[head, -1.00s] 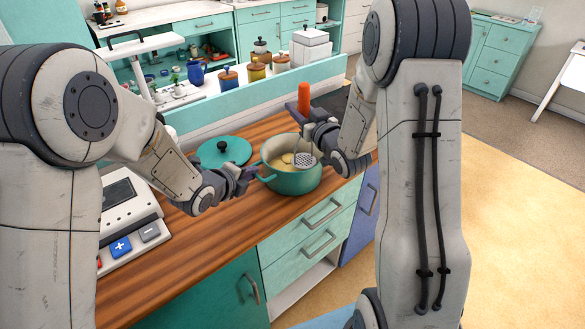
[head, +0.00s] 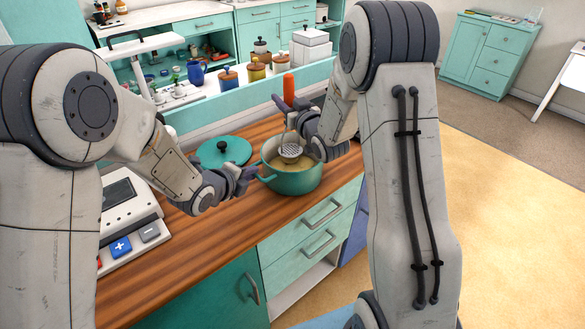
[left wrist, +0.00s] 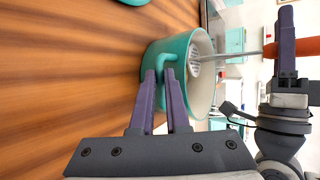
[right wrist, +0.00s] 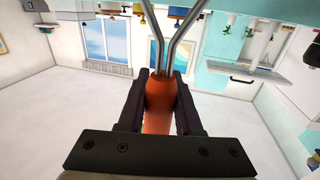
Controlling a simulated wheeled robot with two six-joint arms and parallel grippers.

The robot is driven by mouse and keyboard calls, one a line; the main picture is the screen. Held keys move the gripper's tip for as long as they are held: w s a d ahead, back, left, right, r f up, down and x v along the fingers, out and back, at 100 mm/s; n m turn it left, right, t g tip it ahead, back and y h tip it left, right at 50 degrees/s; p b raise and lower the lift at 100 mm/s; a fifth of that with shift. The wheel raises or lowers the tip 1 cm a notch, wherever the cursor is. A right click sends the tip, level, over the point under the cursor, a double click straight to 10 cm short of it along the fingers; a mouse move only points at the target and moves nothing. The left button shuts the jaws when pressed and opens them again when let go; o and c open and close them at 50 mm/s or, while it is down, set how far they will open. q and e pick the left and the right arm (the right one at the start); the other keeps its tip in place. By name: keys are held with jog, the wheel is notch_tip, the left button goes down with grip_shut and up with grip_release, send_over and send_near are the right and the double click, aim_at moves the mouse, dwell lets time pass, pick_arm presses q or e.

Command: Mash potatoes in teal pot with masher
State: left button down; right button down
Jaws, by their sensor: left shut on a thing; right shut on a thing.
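The teal pot (head: 294,184) stands upright on the wooden counter, with pale yellow potato mash (head: 282,165) inside. My left gripper (head: 250,176) is shut on the pot's left handle, which also shows between the fingers in the left wrist view (left wrist: 166,72). My right gripper (head: 297,112) is shut on the orange handle of the masher (head: 289,88), seen close in the right wrist view (right wrist: 160,95). The masher's perforated metal head (head: 290,151) is over the pot's opening, above or at the mash; exact contact is unclear. The left wrist view shows the head (left wrist: 195,66) within the rim.
A teal lid (head: 223,151) lies on the wooden counter (head: 195,245) left of the pot. A scale-like device (head: 130,210) stands at the counter's left. Several canisters (head: 258,70) line the raised ledge behind. Drawers (head: 315,225) are below the counter's front edge.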

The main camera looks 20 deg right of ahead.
jog(key=shift+f, duration=1.8)
notch_tip(320, 180, up, 4)
jog(key=shift+f, duration=0.2)
dwell(0.5)
